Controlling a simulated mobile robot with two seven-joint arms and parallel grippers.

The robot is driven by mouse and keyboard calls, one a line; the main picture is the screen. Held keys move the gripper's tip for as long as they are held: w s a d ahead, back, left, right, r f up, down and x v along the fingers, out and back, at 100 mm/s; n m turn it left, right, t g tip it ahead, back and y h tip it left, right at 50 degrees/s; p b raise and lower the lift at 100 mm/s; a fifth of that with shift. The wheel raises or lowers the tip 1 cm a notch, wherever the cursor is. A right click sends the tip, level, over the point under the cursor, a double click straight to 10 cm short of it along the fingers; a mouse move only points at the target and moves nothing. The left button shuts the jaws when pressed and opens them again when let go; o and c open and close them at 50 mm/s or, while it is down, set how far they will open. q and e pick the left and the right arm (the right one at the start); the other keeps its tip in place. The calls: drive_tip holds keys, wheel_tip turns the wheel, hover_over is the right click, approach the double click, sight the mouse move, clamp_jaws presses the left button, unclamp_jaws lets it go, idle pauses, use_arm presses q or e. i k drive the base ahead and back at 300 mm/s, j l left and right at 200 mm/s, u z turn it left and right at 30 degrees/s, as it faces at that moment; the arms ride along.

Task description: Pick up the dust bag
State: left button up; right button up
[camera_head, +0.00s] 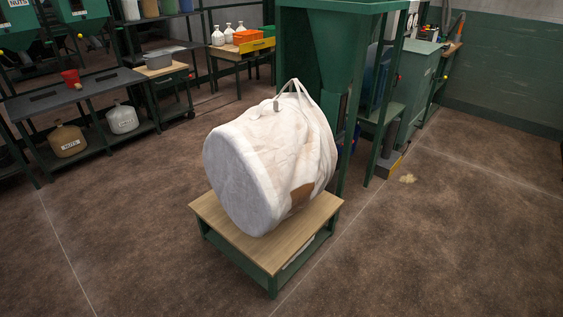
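A large off-white fabric bag (287,150), which looks like the dust bag, rests tilted on its side on a low table. The table (233,230) has a wooden top and a green frame. The bag's round, greyish flat end (235,182) faces the front left. Its strap loop (294,88) rises at the top, and a small grey piece shows beside it. A brown patch (302,194) marks its lower right side. Neither of my grippers shows in this view.
A green hopper machine (333,48) stands close behind the bag. Dark shelves with jugs (122,119) and a red container (71,78) line the left. A green cabinet (408,72) stands back right. Brown floor is open in front and right, with a small beige spill (407,179).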

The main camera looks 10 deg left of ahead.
sight(264, 165)
drive_tip(key=i+j+z, duration=0.1)
drive_tip(key=j, duration=0.2)
drive_tip(key=i+j+z, duration=0.1)
drive_tip(key=i+j, duration=0.15)
drive_tip(key=i+j+z, duration=0.1)
drive_tip(key=j, duration=0.3)
drive_tip(key=i+j+z, duration=0.1)
drive_tip(key=j, duration=0.25)
drive_tip(key=i+j+z, duration=0.1)
drive_tip(key=j, duration=0.25)
drive_tip(key=i+j, duration=0.15)
drive_tip(key=j, duration=0.2)
drive_tip(key=i+j, duration=0.1)
drive_tip(key=j, duration=0.25)
drive_tip(key=i+j, duration=0.15)
drive_tip(key=j, duration=0.2)
drive_tip(key=i+j, duration=0.15)
drive_tip(key=j, duration=0.2)
drive_tip(key=i+j+z, duration=0.1)
drive_tip(key=j, duration=0.3)
drive_tip(key=i+j, duration=0.15)
drive_tip(key=j, duration=0.2)
drive_tip(key=i+j, duration=0.15)
drive_tip(key=j, duration=0.2)
